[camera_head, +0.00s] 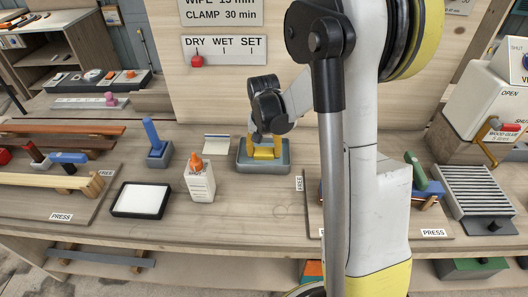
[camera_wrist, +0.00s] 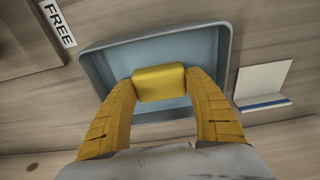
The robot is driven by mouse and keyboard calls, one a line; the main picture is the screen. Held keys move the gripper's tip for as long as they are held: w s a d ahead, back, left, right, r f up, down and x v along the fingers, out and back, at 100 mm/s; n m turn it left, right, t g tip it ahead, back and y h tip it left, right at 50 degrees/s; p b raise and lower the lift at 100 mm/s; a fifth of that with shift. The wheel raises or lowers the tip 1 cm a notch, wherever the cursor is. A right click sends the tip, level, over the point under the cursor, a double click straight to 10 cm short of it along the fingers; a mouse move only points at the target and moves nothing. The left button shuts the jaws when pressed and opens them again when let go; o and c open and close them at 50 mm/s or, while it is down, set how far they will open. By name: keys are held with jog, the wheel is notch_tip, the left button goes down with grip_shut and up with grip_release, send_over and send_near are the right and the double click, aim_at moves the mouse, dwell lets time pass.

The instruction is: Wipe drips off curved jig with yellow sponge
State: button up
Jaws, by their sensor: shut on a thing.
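The yellow sponge (camera_head: 264,153) is at a grey-blue tray (camera_head: 243,165) on the middle of the bench. In the wrist view the sponge (camera_wrist: 159,83) sits between the yellow fingers of my gripper (camera_wrist: 160,88), which touch it on both sides. My gripper (camera_head: 264,146) points down over the tray in the head view. The tray's rim (camera_wrist: 226,62) surrounds the sponge in the wrist view; I cannot tell whether the sponge touches its floor. My arm hides part of the right-hand board. No drips are clear.
A white glue bottle (camera_head: 199,180) stands left of the tray, with a small white card (camera_head: 216,144) behind it. A black-rimmed white pad (camera_head: 141,200) and a blue-handled tool (camera_head: 155,145) are farther left. A ribbed grey rack (camera_head: 478,190) stands at the right.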

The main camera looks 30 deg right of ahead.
aim_at(264, 149)
jog(key=shift+r+p, duration=2.2)
jog(key=shift+r, duration=1.1)
jog(key=shift+f, duration=0.1)
